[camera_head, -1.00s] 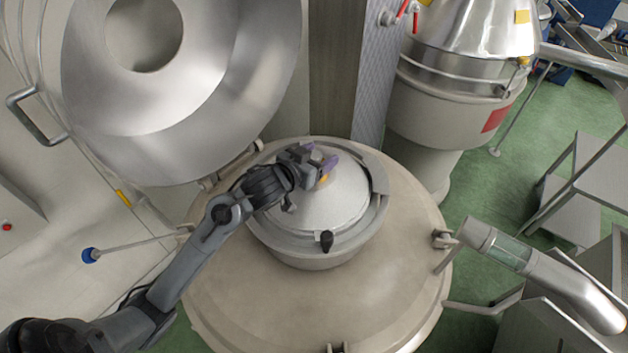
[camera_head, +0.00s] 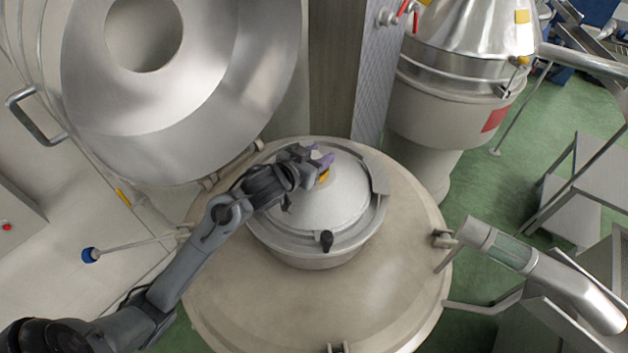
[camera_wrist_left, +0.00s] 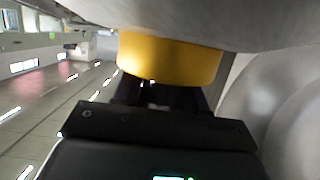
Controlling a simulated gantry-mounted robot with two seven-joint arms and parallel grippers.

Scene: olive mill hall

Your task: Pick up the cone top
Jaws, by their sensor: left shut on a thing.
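The cone top (camera_head: 325,205) is a pale grey metal cone seated on the round neck of a beige vessel. A small yellow part (camera_head: 324,175) shows at its peak. It also shows as a wide yellow band (camera_wrist_left: 170,58) in the left wrist view, right in front of the jaws. My left gripper (camera_head: 318,158) has purple fingertips and reaches in from the left over the peak. It is shut on the peak of the cone top, partly hiding it. I cannot see a gap under the cone top. My right gripper is out of view.
The beige vessel (camera_head: 300,305) surrounds the neck, with clamps on its rim. A large open steel lid (camera_head: 220,110) stands behind left. A steel-topped drum (camera_head: 440,100) stands behind right. A pipe with a sight glass (camera_head: 515,255) juts in at right.

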